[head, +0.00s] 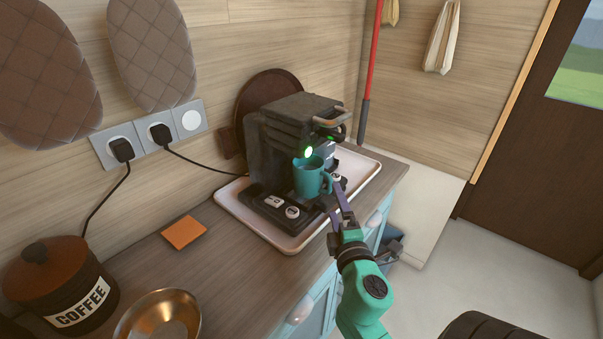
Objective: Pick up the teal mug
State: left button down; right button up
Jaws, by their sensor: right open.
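The teal mug (308,178) stands upright on the drip base of the black coffee machine (275,140), under its spout, with its handle toward the right. My right gripper (338,196) is open, just right of and in front of the mug, with its fingers pointing at the handle side. Whether a finger touches the mug I cannot tell. The left gripper is out of view.
The machine stands on a white tray (237,209) on the wooden counter (240,270). An orange square (184,232), a copper bowl (160,318) and a coffee canister (60,290) are to the left. Cords run to wall sockets (150,135). Open floor lies right.

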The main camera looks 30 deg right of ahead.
aim_at(328, 177)
jog(key=x, duration=0.3)
jog(key=p+x, duration=0.1)
jog(key=x, duration=0.3)
jog(key=p+x, duration=0.1)
jog(key=x, duration=0.3)
jog(key=shift+s+d+r, duration=0.15)
jog(key=shift+d+r, duration=0.05)
jog(key=shift+r, duration=0.05)
jog(key=shift+w+d+f, duration=0.15)
jog(key=shift+w, duration=0.2)
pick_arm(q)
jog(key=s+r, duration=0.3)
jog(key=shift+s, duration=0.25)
pick_arm(e)
jog(key=shift+s, duration=0.15)
grip_shut()
